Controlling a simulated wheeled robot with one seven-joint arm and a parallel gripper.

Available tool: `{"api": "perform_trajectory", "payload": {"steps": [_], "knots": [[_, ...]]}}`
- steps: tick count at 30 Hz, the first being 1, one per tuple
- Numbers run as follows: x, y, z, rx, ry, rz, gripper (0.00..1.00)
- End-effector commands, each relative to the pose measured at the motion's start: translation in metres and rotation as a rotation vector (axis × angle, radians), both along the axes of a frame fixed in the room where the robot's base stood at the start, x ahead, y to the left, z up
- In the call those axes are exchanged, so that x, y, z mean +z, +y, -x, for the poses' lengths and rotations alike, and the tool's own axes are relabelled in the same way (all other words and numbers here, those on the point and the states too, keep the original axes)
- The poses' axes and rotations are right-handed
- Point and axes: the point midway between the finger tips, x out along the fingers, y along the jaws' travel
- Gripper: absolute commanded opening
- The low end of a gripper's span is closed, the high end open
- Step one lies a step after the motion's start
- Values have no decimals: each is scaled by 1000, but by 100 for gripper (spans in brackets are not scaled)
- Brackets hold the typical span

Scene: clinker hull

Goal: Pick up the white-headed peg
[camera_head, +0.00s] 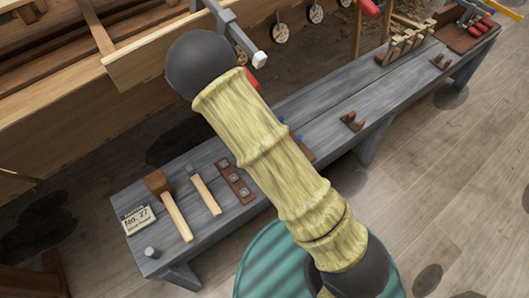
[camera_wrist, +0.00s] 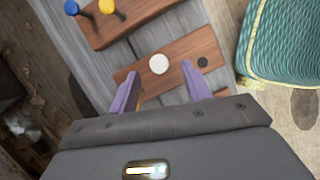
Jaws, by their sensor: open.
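The white-headed peg (camera_wrist: 158,64) shows in the wrist view as a round white head on a brown wooden block (camera_wrist: 181,49). My gripper (camera_wrist: 160,69) is open, with one purple finger to the left of the white head and one to its right. Gaps show between the head and both fingers. How high the fingers are above the block I cannot tell. A dark round spot (camera_wrist: 203,62), a hole or a dark head, lies right of the peg. In the head view my arm hides the peg and my gripper.
A second block (camera_wrist: 128,19) holds a blue peg (camera_wrist: 72,7) and a yellow peg (camera_wrist: 107,5). A teal ribbed container (camera_wrist: 285,40) stands beside the bench. The grey bench (camera_head: 325,100) also carries a mallet (camera_head: 175,215), a hammer (camera_head: 205,193) and a sign (camera_head: 138,219).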

Motion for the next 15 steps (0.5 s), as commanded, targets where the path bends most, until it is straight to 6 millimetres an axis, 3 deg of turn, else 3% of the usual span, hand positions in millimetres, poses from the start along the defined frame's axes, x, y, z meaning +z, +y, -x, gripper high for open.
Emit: {"api": "perform_trajectory", "payload": {"steps": [9, 15], "knots": [[-40, -13, -5, -1, 1, 2, 48], [-49, -17, -7, 0, -1, 0, 48]]}}
